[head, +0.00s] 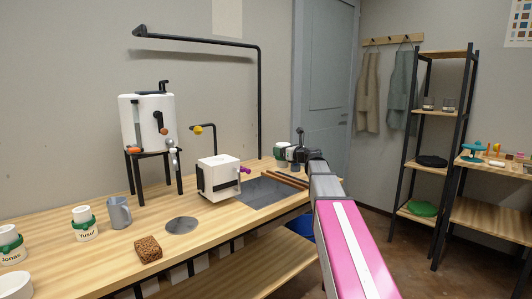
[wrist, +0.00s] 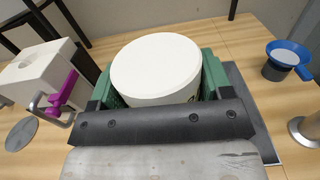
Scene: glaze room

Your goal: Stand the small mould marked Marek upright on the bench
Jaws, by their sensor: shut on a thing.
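My gripper (head: 288,153) is over the far right part of the bench (head: 120,256). It is shut on a white round mould (wrist: 157,68), with green on both sides of it between the jaws. Two similar white moulds with green bands, marked Yusuf (head: 85,226) and Jonas (head: 10,248), stand upright at the bench's left.
A white box with a purple handle (head: 217,178) stands left of my gripper, beside a dark grey panel (head: 262,190). A grey mug (head: 118,212), a brown block (head: 148,249), a grey disc (head: 182,225) and a white urn (head: 148,120) are further left. A blue-rimmed item (wrist: 284,55) is at right in the wrist view.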

